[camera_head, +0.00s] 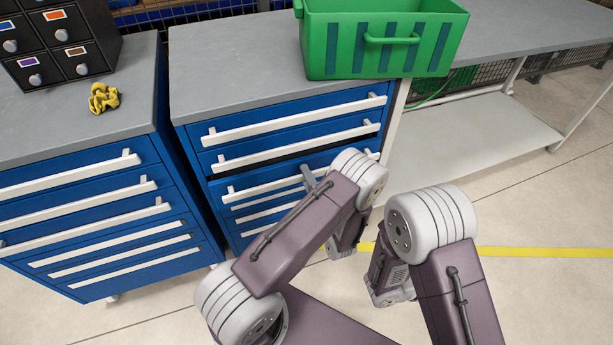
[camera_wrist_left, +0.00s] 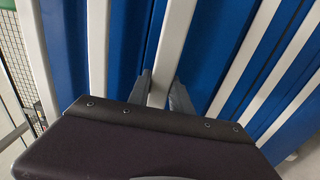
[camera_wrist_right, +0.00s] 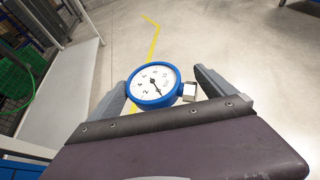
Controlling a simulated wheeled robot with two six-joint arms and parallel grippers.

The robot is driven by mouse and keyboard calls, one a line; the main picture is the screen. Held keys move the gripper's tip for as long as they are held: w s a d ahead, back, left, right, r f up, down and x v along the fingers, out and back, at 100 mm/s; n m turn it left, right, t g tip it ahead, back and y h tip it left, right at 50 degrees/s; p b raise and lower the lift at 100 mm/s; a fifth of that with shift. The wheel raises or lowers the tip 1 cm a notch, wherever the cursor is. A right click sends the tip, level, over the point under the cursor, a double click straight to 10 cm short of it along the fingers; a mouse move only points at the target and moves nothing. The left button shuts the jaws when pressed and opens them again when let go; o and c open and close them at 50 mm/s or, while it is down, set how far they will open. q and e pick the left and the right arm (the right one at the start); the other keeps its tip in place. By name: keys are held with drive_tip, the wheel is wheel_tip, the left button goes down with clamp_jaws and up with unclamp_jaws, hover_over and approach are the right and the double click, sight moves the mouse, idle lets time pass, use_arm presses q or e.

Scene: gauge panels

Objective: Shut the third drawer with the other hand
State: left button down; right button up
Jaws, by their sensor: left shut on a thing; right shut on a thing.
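The third drawer (camera_head: 280,171) of the middle blue cabinet stands a little proud of the drawers above, with a dark gap over its top edge. Its white bar handle (camera_head: 250,189) runs across the front. My left gripper (camera_head: 308,178) is at this handle, partly hidden by my arm. In the left wrist view, the left gripper (camera_wrist_left: 160,88) is shut on a white bar handle (camera_wrist_left: 174,45). My right gripper (camera_wrist_right: 162,88) is shut on a round gauge (camera_wrist_right: 153,85) with a blue rim, white dial and metal stem. The gauge is hidden in the head view.
A green bin (camera_head: 340,45) stands on the middle cabinet's grey top. A left cabinet (camera_head: 85,140) carries a small black drawer unit (camera_head: 60,45) and a crumpled yellow cloth (camera_head: 104,97). A grey table (camera_head: 530,25) with a low shelf is at right. Floor at right is clear.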

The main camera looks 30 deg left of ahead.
idle(0.8)
drive_tip(key=shift+d+r, duration=0.1)
drive_tip(key=shift+r, duration=0.05)
drive_tip(key=shift+r+p, duration=0.2)
drive_tip(key=shift+p, duration=0.1)
drive_tip(key=shift+s, duration=0.1)
use_arm(q)
drive_tip(key=x, duration=0.3)
drive_tip(key=shift+w+a, duration=0.25)
drive_tip(key=shift+r, duration=0.1)
drive_tip(key=c, duration=1.2)
unclamp_jaws()
drive_tip(key=shift+o, duration=0.2)
drive_tip(key=shift+w+a, duration=0.1)
